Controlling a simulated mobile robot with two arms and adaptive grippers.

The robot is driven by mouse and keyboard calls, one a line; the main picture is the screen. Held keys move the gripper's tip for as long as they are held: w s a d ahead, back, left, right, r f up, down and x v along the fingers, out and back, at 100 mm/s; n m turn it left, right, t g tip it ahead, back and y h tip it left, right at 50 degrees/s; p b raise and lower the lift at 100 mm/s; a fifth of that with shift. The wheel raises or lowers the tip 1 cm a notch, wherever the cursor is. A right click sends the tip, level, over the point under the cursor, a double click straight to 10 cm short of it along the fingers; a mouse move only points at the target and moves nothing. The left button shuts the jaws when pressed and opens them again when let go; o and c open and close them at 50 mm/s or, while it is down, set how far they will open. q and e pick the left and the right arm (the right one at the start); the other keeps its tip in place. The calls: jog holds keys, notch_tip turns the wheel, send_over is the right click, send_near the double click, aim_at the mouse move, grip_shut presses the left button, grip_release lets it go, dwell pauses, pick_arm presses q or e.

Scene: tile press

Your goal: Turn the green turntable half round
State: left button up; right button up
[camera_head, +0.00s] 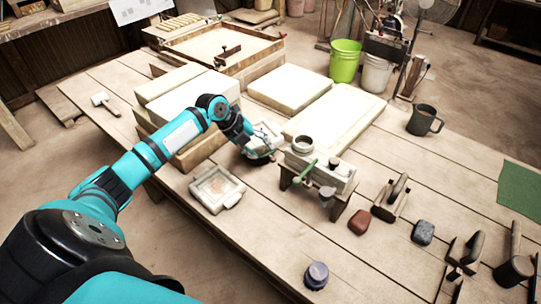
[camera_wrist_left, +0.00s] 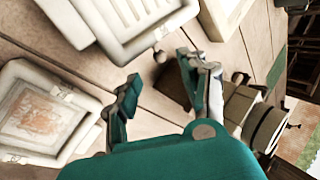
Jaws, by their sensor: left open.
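I cannot clearly make out a green turntable. I see nothing held. My right gripper is not in view.
A pale framed mould (camera_head: 216,188) lies left of the stand. Planks between the mould and jar are clear.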

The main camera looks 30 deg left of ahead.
aim_at(272, 158)
pick_arm(q)
jog(key=x, duration=0.5)
jog(key=shift+w+d+f, duration=0.1)
jog(key=shift+w+f, duration=0.1)
jog(key=shift+f, duration=0.1)
jog(key=shift+w+d+f, duration=0.1)
jog(key=shift+f, duration=0.25)
jog(key=c, duration=0.7)
grip_shut()
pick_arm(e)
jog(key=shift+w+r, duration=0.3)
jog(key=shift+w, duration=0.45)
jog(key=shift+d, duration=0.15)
